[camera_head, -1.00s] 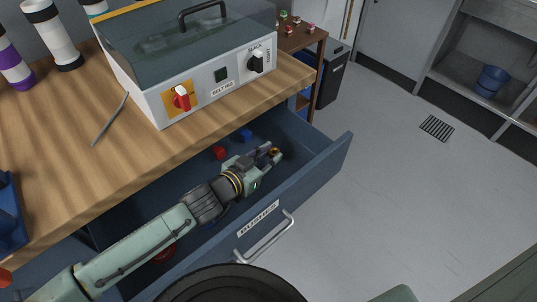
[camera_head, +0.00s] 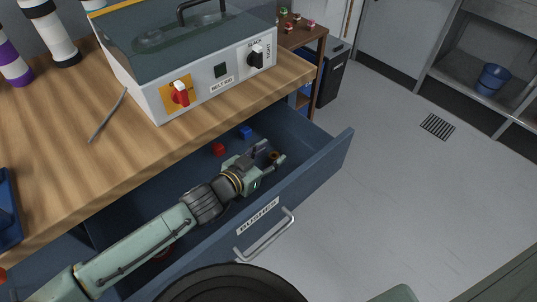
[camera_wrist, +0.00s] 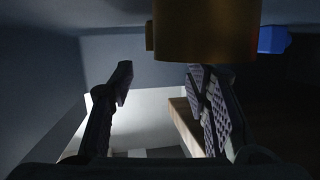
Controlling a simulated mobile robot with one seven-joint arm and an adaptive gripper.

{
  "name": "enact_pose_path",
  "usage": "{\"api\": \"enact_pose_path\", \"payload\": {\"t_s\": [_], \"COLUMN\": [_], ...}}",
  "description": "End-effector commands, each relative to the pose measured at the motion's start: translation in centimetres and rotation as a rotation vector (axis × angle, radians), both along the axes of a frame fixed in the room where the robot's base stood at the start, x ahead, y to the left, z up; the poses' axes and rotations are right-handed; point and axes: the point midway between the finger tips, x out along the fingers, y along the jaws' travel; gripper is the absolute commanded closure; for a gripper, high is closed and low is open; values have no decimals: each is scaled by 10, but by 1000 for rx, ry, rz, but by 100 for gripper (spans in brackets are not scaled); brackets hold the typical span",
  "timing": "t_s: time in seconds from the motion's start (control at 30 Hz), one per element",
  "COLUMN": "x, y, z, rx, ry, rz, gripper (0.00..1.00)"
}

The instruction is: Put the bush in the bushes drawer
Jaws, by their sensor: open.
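The bush is a brass-brown ring-like piece (camera_head: 273,156) at the far right end of the open blue drawer (camera_head: 315,172), whose front is labelled BUSHES. In the wrist view the bush (camera_wrist: 205,30) is a large gold-brown cylinder at the top, partly cut off by the frame. My gripper (camera_head: 272,153) reaches into the drawer with its fingers spread. In the wrist view the open fingers (camera_wrist: 160,82) have a clear gap between them, and the bush is beyond their tips, nearer the right finger. I cannot tell whether the bush rests on the drawer floor.
A red piece (camera_head: 219,149) and a blue piece (camera_head: 246,132) lie at the back of the drawer. The wooden worktop (camera_head: 150,150) with a grey-white machine (camera_head: 215,78) overhangs the drawer's back. The drawer handle (camera_head: 266,236) sticks out in front. The floor to the right is clear.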

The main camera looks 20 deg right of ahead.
Motion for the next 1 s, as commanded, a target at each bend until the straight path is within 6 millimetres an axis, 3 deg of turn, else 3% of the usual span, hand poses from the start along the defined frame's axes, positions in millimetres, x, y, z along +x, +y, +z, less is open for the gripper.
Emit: {"api": "enact_pose_path", "payload": {"t_s": [0.27, 0.37, 0.7, 1.0], "x": [0, -7, -41, -56], "y": [0, 17, 73, 97], "z": [16, 14, 35, 46], "rx": [0, 6, 6, 2], "ry": [-1, -2, -1, 0], "rz": [0, 5, 4, 2], "gripper": [56, 56, 56, 56]}}
